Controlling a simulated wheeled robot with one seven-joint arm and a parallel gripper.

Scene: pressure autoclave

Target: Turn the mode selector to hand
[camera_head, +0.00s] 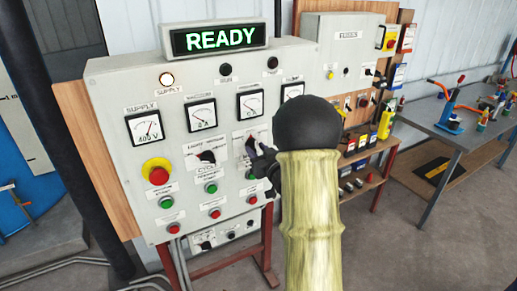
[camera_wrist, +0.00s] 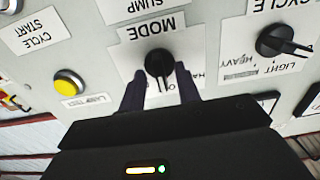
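The mode selector (camera_wrist: 158,64) is a round black knob with a narrow grip, under an upside-down MODE label in the wrist view. Its grip points down in that picture, and part of a label starting "HA" shows to its right. My gripper (camera_wrist: 160,78) has one dark finger on each side of the grip, with gaps visible between fingers and grip. Firm contact cannot be seen. In the head view my gripper (camera_head: 257,158) is at the panel's right half, and my arm hides much of that area; the knob is not clear there.
The wrist view also shows the cycle selector (camera_wrist: 282,42) at right and a yellow lamp test button (camera_wrist: 68,82) at left. The grey panel (camera_head: 110,90) carries gauges, a red emergency stop (camera_head: 158,173) and a READY display (camera_head: 215,39). A workbench (camera_head: 450,125) stands at right.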

